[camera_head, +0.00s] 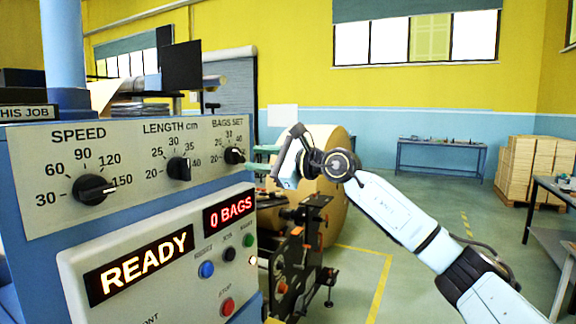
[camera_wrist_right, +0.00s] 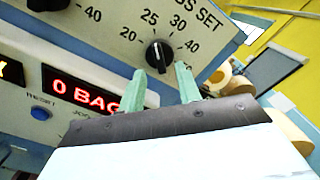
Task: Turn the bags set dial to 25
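The bags set dial (camera_head: 234,156) is a black knob at the upper right of the machine's pale panel. It also shows in the right wrist view (camera_wrist_right: 158,54), with numbers from 20 to 40 around it. I cannot read its exact setting. My right gripper (camera_head: 255,166) is at the panel's right edge, close to the dial. In the right wrist view its two green fingers (camera_wrist_right: 160,72) are apart, with tips on either side of the dial's lower part. Nothing is between them but the knob; I cannot tell if they touch it. My left gripper is out of view.
The speed dial (camera_head: 92,190) and length dial (camera_head: 179,168) sit left on the same panel. Below are a READY display (camera_head: 140,265), a 0 BAGS display (camera_head: 230,212) and coloured buttons. A large kraft roll (camera_head: 325,200) stands behind my right arm.

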